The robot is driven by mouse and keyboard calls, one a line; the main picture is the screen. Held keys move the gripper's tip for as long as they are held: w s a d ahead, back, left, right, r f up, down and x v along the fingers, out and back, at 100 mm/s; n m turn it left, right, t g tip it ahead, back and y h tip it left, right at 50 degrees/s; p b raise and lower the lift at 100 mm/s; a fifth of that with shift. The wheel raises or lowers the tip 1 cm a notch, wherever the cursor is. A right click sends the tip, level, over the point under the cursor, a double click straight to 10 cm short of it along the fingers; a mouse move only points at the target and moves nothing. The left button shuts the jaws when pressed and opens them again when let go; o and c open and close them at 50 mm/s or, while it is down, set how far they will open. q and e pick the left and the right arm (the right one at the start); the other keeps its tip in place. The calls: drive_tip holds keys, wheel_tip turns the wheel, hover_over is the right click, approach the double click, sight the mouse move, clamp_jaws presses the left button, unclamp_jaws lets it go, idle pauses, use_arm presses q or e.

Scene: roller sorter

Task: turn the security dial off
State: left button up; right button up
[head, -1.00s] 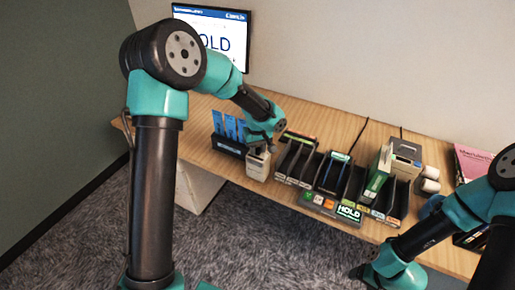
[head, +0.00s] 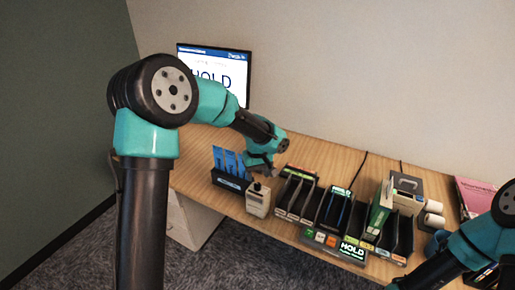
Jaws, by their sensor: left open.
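A small off-white box (head: 258,202) with a dark knob (head: 257,186) on top stands near the front edge of the table; it looks like the security dial, but its marking is too small to read. My left gripper (head: 264,172) is open and empty, just above and behind the knob, and looks apart from it. My right arm comes in at the lower right, and its gripper is out of the frame.
A dark holder with blue cards (head: 230,180) stands left of the box. Dark sorter bins (head: 297,195) and a HOLD display (head: 352,250) are to the right. A screen (head: 232,75) at the back reads HOLD. Wooden table (head: 195,175) is bare at left.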

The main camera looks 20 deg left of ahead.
sight(257, 184)
use_arm(q)
wheel_tip(257, 184, up, 12)
idle(0.4)
idle(0.3)
